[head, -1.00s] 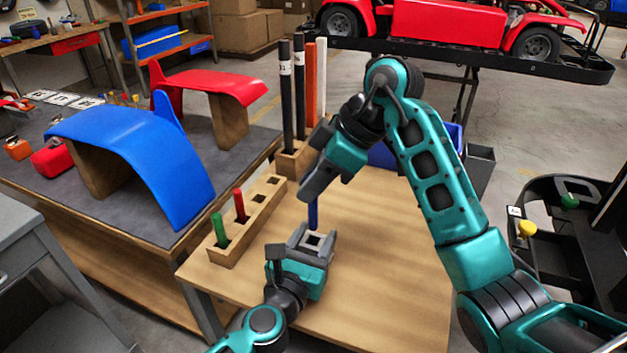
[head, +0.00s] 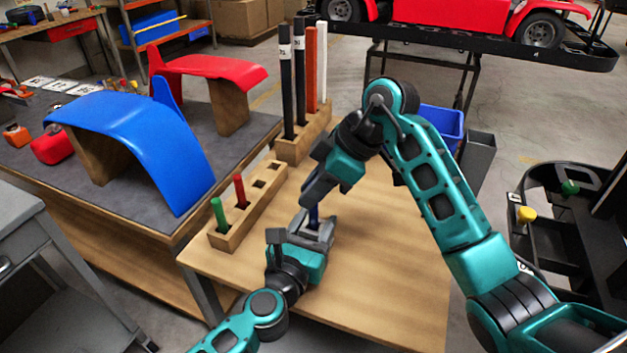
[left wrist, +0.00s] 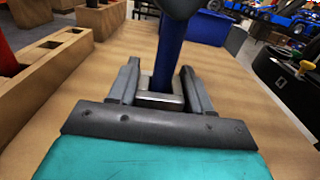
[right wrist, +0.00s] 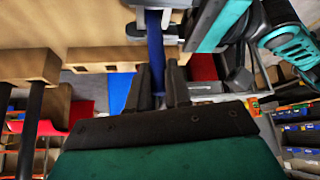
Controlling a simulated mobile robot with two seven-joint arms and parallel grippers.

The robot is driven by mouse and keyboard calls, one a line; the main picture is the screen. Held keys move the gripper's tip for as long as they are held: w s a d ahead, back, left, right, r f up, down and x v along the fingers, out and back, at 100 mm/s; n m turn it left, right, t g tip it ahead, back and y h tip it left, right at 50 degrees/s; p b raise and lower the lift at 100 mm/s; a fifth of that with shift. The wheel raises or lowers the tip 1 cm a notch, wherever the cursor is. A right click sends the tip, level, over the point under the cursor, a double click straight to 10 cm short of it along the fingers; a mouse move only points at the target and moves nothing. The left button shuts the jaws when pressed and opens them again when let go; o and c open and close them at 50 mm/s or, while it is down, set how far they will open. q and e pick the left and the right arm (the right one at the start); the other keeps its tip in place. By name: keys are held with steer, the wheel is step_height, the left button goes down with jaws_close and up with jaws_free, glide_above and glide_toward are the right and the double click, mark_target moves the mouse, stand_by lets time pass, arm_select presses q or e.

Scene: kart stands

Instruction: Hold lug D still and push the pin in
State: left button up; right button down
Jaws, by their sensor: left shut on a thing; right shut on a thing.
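Lug D, a small grey metal block with a square opening (left wrist: 160,101), is on the wooden bench, between the fingers of my left gripper (head: 316,230), which is shut on it. The blue pin (left wrist: 171,52) stands upright over the lug, its lower end at the opening and seeming to enter it; how deep it sits is hidden. My right gripper (head: 310,198) is shut on the pin's upper part from above. The pin also shows in the right wrist view (right wrist: 155,50), running from my fingers to the lug.
A wooden block with square holes (head: 228,240) holds a green pin (head: 219,214) and a red pin (head: 240,190) left of the lug. Behind stands a wooden holder (head: 291,151) with several tall bars. The bench top (head: 385,265) is clear on the right.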

steer(key=shift+f, duration=1.35)
steer(key=c, duration=1)
jaws_free()
steer(key=v, duration=1.2)
steer(key=shift+f, duration=0.1)
arm_select(q)
steer(key=o, duration=1.3)
